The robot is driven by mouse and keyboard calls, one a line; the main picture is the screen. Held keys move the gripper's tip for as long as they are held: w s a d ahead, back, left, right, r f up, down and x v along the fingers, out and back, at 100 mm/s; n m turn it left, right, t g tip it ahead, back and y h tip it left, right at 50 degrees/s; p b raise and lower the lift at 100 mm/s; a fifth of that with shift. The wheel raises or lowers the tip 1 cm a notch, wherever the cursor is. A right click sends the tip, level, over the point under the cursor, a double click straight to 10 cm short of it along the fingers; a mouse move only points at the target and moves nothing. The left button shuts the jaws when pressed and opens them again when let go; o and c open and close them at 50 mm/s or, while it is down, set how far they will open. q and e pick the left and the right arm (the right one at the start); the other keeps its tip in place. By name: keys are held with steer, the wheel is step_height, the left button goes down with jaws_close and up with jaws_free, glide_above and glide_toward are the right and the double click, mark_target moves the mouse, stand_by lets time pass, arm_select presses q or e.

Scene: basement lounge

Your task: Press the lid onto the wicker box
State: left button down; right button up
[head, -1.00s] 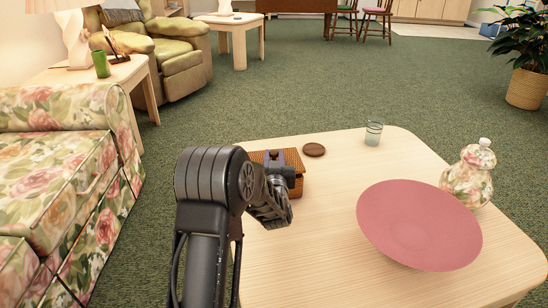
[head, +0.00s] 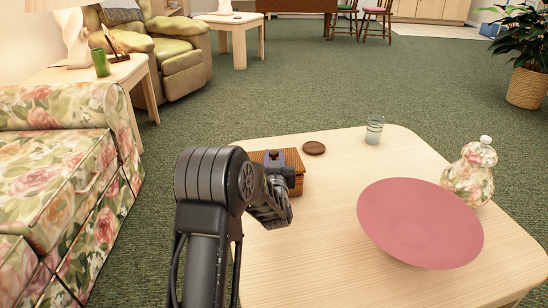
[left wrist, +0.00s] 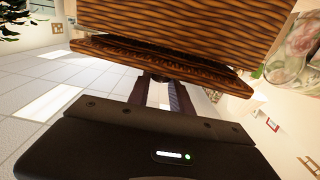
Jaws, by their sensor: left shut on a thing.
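The wicker box (head: 296,182) stands on the low wooden table, partly hidden behind my left arm in the head view. In the left wrist view the box (left wrist: 190,25) fills the top of the picture. Its brown woven lid (left wrist: 160,66) lies along the box's opening, with a dark narrow gap between them. Whether they touch anywhere I cannot tell. The lid's top (head: 258,156) shows a little in the head view. My left gripper (head: 279,157) is shut on the lid at its middle; its fingers also show in the left wrist view (left wrist: 162,93). My right gripper is not in view.
On the table (head: 330,270) are a round brown disc (head: 314,148) just beyond the box, a glass (head: 374,130), a wide pink bowl (head: 420,225) and a floral jar (head: 470,175). The wood between box and bowl is clear. A floral sofa (head: 60,190) is at left.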

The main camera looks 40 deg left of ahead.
arm_select(q)
steer(key=shift+f+b, duration=0.45)
steer(key=shift+b, duration=0.2)
stand_by(0.8)
steer(key=c, duration=1.1)
jaws_free()
steer(key=shift+o, duration=0.7)
steer(key=o, duration=0.4)
steer(key=shift+c, duration=0.2)
steer(key=shift+r, duration=0.1)
steer(key=shift+r+p, duration=2.4)
steer(key=shift+r, duration=1.05)
